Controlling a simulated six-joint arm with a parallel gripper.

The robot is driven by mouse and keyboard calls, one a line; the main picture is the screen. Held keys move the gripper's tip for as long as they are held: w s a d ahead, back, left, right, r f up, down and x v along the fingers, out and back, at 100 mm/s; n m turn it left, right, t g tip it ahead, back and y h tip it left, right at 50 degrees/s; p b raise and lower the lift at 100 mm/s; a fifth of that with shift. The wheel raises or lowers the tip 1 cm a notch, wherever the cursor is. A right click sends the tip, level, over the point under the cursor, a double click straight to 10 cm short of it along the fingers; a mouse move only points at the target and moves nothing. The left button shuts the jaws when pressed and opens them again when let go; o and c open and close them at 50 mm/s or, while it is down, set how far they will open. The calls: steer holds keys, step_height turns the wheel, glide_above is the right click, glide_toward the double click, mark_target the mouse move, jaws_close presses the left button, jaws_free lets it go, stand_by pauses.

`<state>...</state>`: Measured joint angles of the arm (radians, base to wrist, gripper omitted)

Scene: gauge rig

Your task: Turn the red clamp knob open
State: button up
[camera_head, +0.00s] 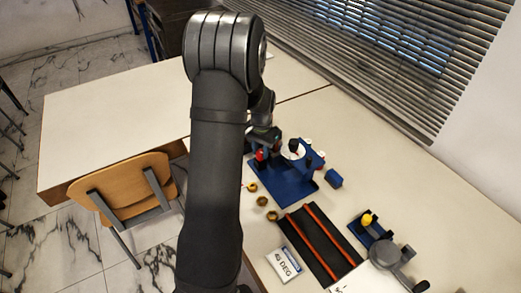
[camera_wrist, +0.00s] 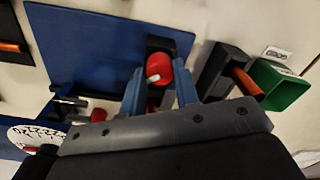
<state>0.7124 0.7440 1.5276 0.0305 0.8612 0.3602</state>
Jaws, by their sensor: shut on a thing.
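The red clamp knob (camera_wrist: 158,67) shows in the wrist view between the two blue fingers of my gripper (camera_wrist: 159,74), which is shut on it. The knob sits on a dark block at the edge of the blue base plate (camera_wrist: 88,45). In the head view the blue plate (camera_head: 285,188) lies right of my arm, and a red part (camera_head: 260,156) shows at its left side. My arm hides most of the gripper there. A white dial face (camera_wrist: 32,135) with black numbers shows at the lower left of the wrist view.
A green box (camera_wrist: 282,84) and a dark block with an orange bar stand right of the fingers. In the head view, brass rings (camera_head: 262,201), a black tray with red rods (camera_head: 318,245), a label card (camera_head: 284,264) and a small blue block (camera_head: 333,179) lie nearby.

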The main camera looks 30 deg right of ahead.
steer(key=shift+n, duration=0.4)
steer(key=n, duration=0.4)
steer(key=shift+n, duration=0.4)
steer(key=n, duration=0.5)
steer(key=shift+w+r, duration=0.1)
steer(key=o, duration=1)
steer(key=shift+c, duration=0.2)
